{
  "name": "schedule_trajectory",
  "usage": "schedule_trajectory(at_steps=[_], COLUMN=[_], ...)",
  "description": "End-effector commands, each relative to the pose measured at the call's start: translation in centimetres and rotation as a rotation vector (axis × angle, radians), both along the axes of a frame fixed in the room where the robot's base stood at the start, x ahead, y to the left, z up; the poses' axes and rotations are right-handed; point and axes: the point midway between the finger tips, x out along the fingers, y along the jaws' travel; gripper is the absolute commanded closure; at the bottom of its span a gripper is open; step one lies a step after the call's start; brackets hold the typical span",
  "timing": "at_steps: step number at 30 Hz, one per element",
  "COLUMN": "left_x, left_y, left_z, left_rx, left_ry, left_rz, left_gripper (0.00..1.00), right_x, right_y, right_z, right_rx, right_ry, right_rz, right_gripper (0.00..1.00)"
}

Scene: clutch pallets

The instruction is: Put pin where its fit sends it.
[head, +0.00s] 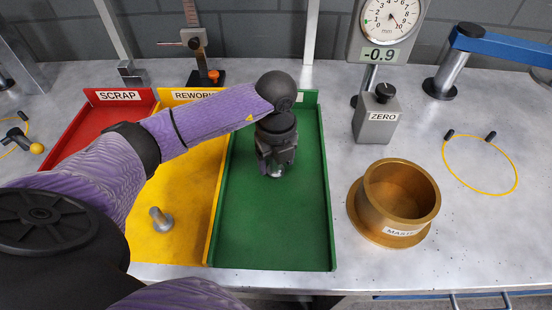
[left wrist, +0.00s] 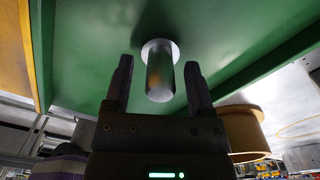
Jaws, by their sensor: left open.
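A grey metal pin (left wrist: 160,80) with a wide round flange stands on the green tray (head: 290,235), its flange against the tray floor. In the head view my left gripper (head: 274,170) is over the upper middle of that tray and mostly hides this pin. In the left wrist view the open fingers (left wrist: 159,88) stand on either side of the shaft, with gaps showing. A second, similar pin (head: 160,219) is in the yellow REWORK tray (head: 182,252). The red SCRAP tray (head: 88,122) is at left, partly behind my arm. My right gripper is not in view.
A brass MASTER ring (head: 395,203) stands right of the green tray. Behind it are a grey ZERO block (head: 376,120) and a dial gauge (head: 388,25) showing -0.9. A yellow cable loop (head: 516,180) lies at right. A height gauge (head: 205,55) stands behind the trays.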

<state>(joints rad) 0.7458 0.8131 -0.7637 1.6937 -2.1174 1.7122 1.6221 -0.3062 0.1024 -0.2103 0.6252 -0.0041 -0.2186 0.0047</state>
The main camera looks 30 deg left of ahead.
Motion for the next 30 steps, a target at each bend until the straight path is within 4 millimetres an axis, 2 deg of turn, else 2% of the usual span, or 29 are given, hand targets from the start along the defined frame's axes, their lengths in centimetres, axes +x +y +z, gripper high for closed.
schedule_trajectory(at_steps=[9, 13, 18, 30], left_x=[0.1, 0.1, 0.0, 0.0], left_y=[0.0, 0.0, 0.0, 0.0], left_z=[8.6, 11.1, 12.1, 12.0], left_rx=[0.0, 0.0, 0.0, -0.001], left_ry=[-0.007, -0.006, -0.002, -0.001], left_rz=[0.001, 0.0, 0.0, 0.0], left_gripper=[0.3, 0.3, 0.3, 0.3], right_x=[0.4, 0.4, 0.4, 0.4], right_y=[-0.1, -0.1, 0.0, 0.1], right_z=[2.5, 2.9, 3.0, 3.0], right_rx=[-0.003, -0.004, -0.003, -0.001], right_ry=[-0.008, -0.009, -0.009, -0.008], right_rz=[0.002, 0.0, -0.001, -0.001], right_gripper=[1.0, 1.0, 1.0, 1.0])
